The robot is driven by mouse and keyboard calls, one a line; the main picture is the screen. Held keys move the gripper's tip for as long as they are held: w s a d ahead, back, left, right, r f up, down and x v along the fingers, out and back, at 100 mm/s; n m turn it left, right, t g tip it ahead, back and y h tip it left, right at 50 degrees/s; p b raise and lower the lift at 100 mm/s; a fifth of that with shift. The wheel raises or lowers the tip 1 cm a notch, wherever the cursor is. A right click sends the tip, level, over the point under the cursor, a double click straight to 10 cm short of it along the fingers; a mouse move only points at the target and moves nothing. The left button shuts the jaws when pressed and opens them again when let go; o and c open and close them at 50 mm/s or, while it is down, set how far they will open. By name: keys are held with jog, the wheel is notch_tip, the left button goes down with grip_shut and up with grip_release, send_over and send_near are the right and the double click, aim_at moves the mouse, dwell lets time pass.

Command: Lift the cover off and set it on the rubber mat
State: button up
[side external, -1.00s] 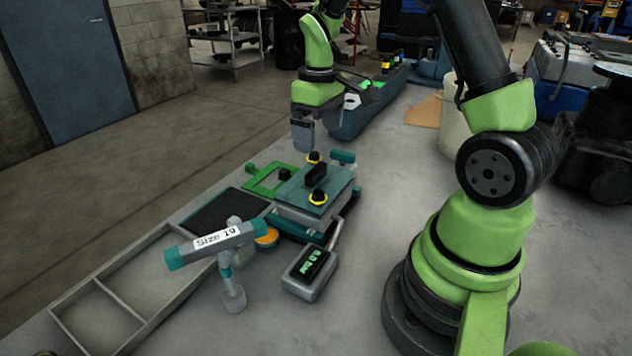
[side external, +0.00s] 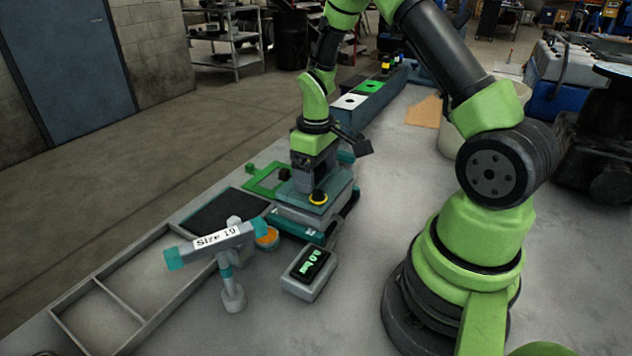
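The cover (side external: 338,190) is a flat teal-grey plate on a grey and teal block. A black knob with a yellow ring (side external: 318,197) shows near its front corner. The cover's black handle and the rear ringed knob are hidden behind my gripper. My gripper (side external: 304,182) points down over the middle of the cover, at about handle height. Its fingertips are hard to make out, so I cannot tell whether they grip the handle. The rubber mat (side external: 222,211) is a dark, bare rectangle in the tray, left of the block.
A teal tool labelled "Size 19" (side external: 216,240) stands on a post in front of the mat. A display box (side external: 309,272) and an orange-topped tin (side external: 268,238) sit near the block. A green frame (side external: 262,180) lies behind. Empty tray compartments (side external: 105,315) are front left.

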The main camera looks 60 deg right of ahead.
jog(key=c, duration=0.8)
jog(key=shift+r, duration=6.05)
